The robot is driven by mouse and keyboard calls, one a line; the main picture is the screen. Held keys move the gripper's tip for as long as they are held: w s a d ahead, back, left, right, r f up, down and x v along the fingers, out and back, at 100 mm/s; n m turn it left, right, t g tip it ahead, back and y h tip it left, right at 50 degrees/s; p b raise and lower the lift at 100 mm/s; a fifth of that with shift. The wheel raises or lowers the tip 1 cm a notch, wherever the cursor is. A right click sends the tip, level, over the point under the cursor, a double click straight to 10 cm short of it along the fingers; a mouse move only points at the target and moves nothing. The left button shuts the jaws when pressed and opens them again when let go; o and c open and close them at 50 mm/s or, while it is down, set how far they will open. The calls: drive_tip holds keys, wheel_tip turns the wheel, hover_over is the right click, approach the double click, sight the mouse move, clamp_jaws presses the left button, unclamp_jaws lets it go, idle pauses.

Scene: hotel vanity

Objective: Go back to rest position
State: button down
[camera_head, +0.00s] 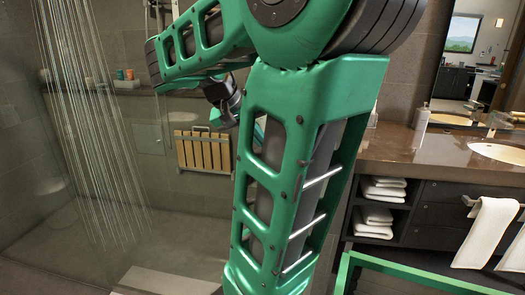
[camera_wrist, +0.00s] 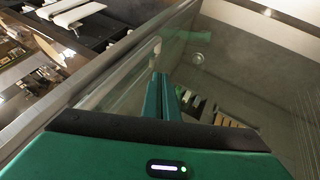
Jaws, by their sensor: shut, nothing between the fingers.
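My gripper (camera_wrist: 161,82) shows in the wrist view as two green fingers lying close together, shut with nothing between them. They point up the picture toward the glass panel (camera_wrist: 125,82) and its pale curved handle; I cannot tell the distance to the glass. In the head view my green arm fills the middle, folded high, and it hides most of my wrist and gripper. The task names no object to handle.
At right in the head view, a brown vanity counter (camera_head: 400,149) bears a soap bottle (camera_head: 422,117) and a basin (camera_head: 498,152). Folded towels (camera_head: 375,214) lie on the shelves below. At left is a running shower (camera_head: 85,130), with a slatted wooden seat (camera_head: 203,151) on its back wall.

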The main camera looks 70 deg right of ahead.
drive_tip(key=shift+w+a+r, duration=0.15)
drive_tip(key=shift+a+r, duration=0.15)
drive_tip(key=shift+r, duration=0.05)
drive_tip(key=shift+f, duration=0.1)
drive_tip(key=a+f+n+t+y, duration=0.1)
drive_tip(key=a+f+n+y, duration=0.2)
drive_tip(key=a+f, duration=0.4)
drive_tip(key=w+a+f+n+t+y, duration=0.1)
drive_tip(key=a+f+n+y, duration=0.3)
drive_tip(key=a+f, duration=0.4)
drive_tip(key=a+t, duration=0.1)
drive_tip(key=a, duration=0.5)
drive_tip(key=shift+w+a+f+n, duration=0.2)
drive_tip(key=shift+w+a+n, duration=0.05)
drive_tip(key=shift+w+n, duration=0.05)
